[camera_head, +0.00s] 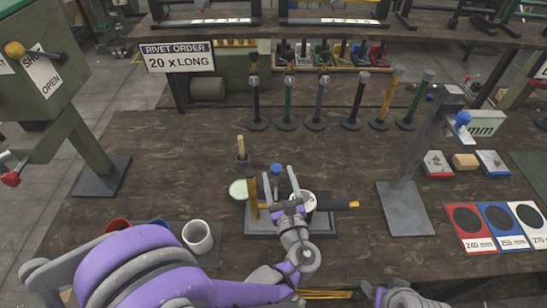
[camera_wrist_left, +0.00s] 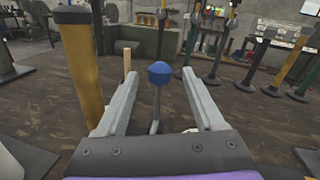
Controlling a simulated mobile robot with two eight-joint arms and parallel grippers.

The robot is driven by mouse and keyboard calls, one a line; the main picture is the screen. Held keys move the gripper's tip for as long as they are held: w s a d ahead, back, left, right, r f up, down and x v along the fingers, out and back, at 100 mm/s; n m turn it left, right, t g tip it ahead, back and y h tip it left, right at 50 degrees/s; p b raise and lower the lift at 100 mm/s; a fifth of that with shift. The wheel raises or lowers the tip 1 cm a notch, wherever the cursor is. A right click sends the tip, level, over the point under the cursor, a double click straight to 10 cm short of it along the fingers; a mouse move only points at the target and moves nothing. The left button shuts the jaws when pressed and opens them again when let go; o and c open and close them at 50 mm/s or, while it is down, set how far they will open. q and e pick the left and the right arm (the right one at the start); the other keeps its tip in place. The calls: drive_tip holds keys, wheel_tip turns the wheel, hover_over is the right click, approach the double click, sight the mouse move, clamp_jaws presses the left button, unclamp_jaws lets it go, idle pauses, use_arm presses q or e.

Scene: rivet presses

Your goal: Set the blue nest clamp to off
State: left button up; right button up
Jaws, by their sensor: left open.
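The blue nest clamp shows as a lever with a round blue knob (camera_head: 276,169), on a dark base plate (camera_head: 322,230) at the middle of the bench. In the left wrist view the blue knob (camera_wrist_left: 158,73) stands on a thin grey stem, upright. My left gripper (camera_head: 280,176) is open. In the wrist view its two fingers (camera_wrist_left: 159,85) lie on either side of the stem, with gaps and no clear contact. The gripper hides the lever's foot in the head view. Only a part of my right arm shows at the bottom edge; its gripper is not visible.
A yellow post (camera_wrist_left: 80,60) stands close left of my left gripper. A black bar with a yellow tip (camera_head: 353,205) sticks out right. A white cup (camera_head: 197,237) stands left, a grey press column (camera_head: 415,150) right. Several upright rods stand behind; bench between is clear.

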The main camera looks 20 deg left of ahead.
use_arm(q)
drive_tip(key=x, duration=0.6)
drive_tip(key=shift+w+p, duration=0.25)
drive_tip(key=shift+p, duration=0.15)
drive_tip(key=shift+a, duration=0.15)
drive_tip(key=shift+c, duration=0.2)
clamp_jaws()
idle(0.7)
